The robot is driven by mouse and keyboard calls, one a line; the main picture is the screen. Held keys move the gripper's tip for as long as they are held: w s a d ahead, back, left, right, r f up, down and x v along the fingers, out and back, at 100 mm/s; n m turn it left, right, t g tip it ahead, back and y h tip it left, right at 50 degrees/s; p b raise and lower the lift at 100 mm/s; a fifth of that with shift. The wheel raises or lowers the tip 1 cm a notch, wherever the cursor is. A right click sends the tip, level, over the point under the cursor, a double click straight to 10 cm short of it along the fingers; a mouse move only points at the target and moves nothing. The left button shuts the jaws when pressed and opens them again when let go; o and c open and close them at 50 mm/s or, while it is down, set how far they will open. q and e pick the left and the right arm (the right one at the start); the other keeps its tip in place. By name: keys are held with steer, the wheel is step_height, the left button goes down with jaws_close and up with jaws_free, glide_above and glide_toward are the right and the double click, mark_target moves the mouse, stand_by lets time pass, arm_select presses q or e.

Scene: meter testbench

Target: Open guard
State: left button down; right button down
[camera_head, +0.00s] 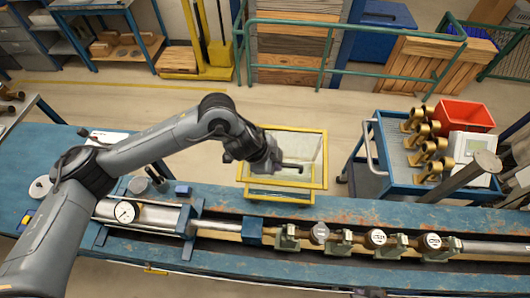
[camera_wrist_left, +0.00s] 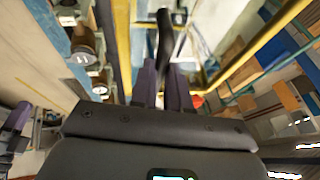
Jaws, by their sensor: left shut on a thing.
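The guard (camera_head: 323,160) is a clear panel in a yellow frame at the far edge of the blue test bench, beyond the row of meters. Its yellow frame also shows in the left wrist view (camera_wrist_left: 122,45). My left gripper (camera_head: 282,167) is over the panel, shut on the guard's dark handle (camera_head: 294,168). In the left wrist view the handle (camera_wrist_left: 165,35) stands between the two finger tips (camera_wrist_left: 163,75). The guard's exact tilt is hard to tell. A purple-grey part at the left edge of the left wrist view may be my right gripper (camera_wrist_left: 14,122); its jaws are unclear.
Several meters, one of them here (camera_head: 376,238), sit in line on the bench (camera_head: 400,202). A pressure gauge (camera_head: 127,212) is at left. A blue cart (camera_head: 372,183) with brass parts and a red bin (camera_head: 465,115) stands at right. Green railing (camera_head: 330,50) runs behind the open floor.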

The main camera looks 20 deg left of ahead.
arm_select(q)
steer(key=c, duration=1.1)
jaws_free()
steer(key=v, duration=1.1)
steer(key=shift+b, duration=0.3)
steer(key=shift+w+d, duration=0.1)
